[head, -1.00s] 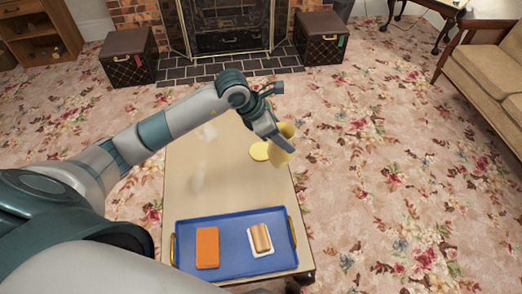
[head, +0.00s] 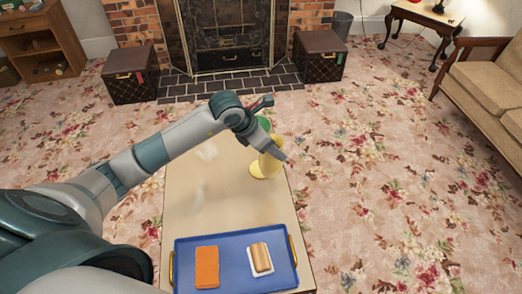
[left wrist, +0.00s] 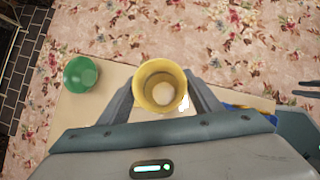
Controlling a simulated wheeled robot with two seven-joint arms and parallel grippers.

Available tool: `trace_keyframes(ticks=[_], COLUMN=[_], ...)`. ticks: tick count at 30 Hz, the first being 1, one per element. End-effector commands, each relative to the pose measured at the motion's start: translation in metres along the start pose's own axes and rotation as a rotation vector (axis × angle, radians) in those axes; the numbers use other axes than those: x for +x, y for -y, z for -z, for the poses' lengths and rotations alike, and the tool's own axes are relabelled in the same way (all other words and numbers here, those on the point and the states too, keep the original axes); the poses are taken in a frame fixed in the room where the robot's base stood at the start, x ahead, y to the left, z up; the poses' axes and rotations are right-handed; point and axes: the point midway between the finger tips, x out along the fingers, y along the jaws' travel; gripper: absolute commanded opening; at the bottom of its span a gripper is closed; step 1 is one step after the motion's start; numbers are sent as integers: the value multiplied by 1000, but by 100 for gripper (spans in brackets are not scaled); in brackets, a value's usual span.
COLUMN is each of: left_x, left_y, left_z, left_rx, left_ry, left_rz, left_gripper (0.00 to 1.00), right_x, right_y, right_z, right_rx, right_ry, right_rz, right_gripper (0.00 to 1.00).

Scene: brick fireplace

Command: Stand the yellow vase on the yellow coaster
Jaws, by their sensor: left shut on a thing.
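The yellow vase (head: 266,165) looks close to upright at the yellow coaster (head: 252,170), near the table's right edge. It overlaps the coaster in the head view; I cannot tell whether its base touches it. In the left wrist view I look down into the open mouth of the vase (left wrist: 160,84), which hides the coaster. My left gripper (head: 277,150) is shut on the vase, one finger on each side. Grey prongs at the right edge of the left wrist view may be my right gripper (left wrist: 303,88); its jaw state is unclear.
A green bowl-like vessel (head: 264,123) stands on the table beyond the vase; it also shows in the wrist view (left wrist: 81,74). A blue tray (head: 226,268) at the near end holds an orange block (head: 207,267) and a tan item on white. The mid-table (head: 215,205) is clear.

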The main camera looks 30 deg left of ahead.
Motion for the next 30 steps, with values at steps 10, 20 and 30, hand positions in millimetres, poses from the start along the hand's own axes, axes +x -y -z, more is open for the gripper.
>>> trace_keyframes(ticks=[10, 20, 30], left_x=[39, 56, 58], left_y=[-64, -92, -92], left_z=[10, 14, 16], left_rx=[-4, 1, 1], left_ry=[-1, 1, 1], left_rz=[-1, 0, 0], left_gripper=[10, 10, 10], right_x=[9, 11, 10], right_y=[0, 0, 0], right_z=[-7, -5, -4], right_rx=[1, 0, 0], right_ry=[10, 7, 5], right_rz=[1, 1, 1], right_gripper=[31, 31, 31])
